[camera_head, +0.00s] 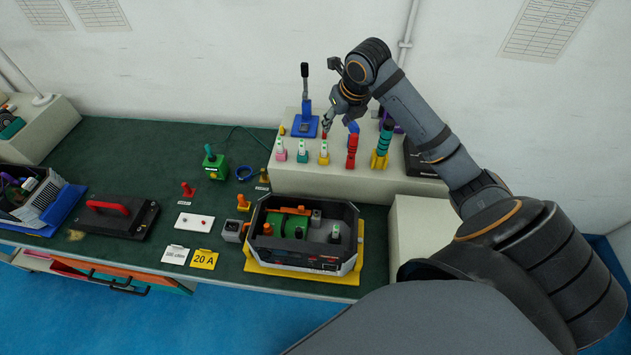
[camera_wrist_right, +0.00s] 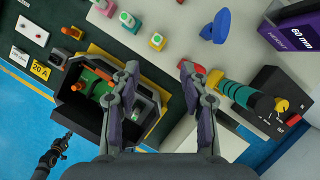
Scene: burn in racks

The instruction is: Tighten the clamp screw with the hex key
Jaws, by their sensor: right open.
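My right gripper (camera_head: 334,122) is over the raised white shelf, fingers pointing down. In the wrist view its fingers (camera_wrist_right: 158,70) are spread apart with nothing between them. A red upright handle (camera_head: 351,152) stands just below it, and a red part (camera_wrist_right: 190,68) shows by the right fingertip. I cannot tell which tool is the hex key. A green-and-yellow tool (camera_head: 382,146) stands to its right. The open black case (camera_head: 258,222) holds green and orange parts; I cannot make out the clamp screw. A dark jointed part (camera_wrist_right: 58,145), likely my left gripper, shows small at lower left.
The shelf (camera_head: 300,183) also carries a blue lever stand (camera_head: 305,124) and several small coloured pieces. A black box (camera_wrist_right: 268,90) and a purple box (camera_wrist_right: 295,32) stand at right. A black red-handled case (camera_head: 115,222) lies on the green bench at left.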

